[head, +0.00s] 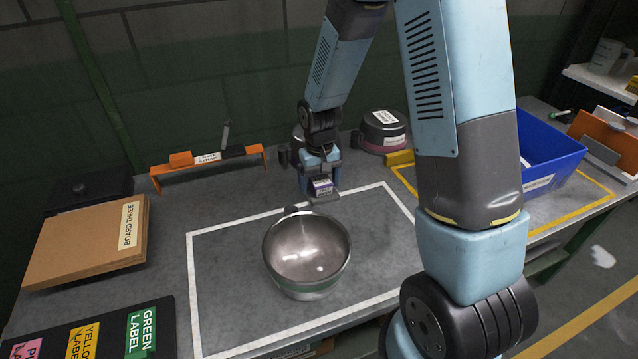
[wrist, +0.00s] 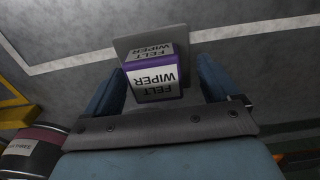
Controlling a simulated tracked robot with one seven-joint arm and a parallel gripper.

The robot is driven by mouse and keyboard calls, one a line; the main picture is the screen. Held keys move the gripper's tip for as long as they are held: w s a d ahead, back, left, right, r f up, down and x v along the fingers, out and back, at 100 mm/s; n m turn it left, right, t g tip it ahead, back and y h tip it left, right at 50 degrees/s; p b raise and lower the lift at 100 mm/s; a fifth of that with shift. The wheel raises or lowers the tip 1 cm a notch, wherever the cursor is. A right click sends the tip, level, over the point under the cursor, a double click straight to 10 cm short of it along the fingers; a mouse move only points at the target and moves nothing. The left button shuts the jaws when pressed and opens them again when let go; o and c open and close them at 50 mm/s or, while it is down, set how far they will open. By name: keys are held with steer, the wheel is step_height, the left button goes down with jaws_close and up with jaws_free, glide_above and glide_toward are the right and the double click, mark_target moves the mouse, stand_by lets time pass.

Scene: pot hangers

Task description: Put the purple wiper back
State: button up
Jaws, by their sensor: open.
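The purple wiper (head: 322,186) is a small block with white "FELT WIPER" labels and purple edges. In the wrist view the wiper (wrist: 152,76) sits between the two blue fingers of my gripper (wrist: 158,82). A flat grey plate (wrist: 128,46) shows right beside it. In the head view my gripper (head: 320,178) points down behind the metal bowl, with its jaws open around the wiper. I cannot tell whether a finger touches it, or whether the wiper rests on the bench. Its underside is hidden.
A metal bowl (head: 306,252) stands inside the white outline in front of my gripper. An orange rack (head: 205,164) stands at the back left. A dark lidded pot (head: 384,131) is behind right, and a blue bin (head: 545,150) further right. Stacked boards (head: 85,243) lie left.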

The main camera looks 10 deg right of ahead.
mark_target(319, 182)
step_height(319, 182, up, 11)
steer(key=s+d+r+m+t, duration=0.1)
steer(key=s+d+r, duration=0.35)
steer(key=r, duration=0.35)
steer(key=s+d+r+t, duration=0.2)
steer(key=s+d+r, duration=0.1)
steer(key=s+r, duration=0.3)
steer(key=s+d+r+m+t, duration=0.1)
steer(key=s+d+r, duration=0.4)
steer(key=s, duration=0.7)
step_height(319, 182, up, 2)
steer(key=shift+r+t, duration=0.1)
steer(key=shift+t, duration=0.7)
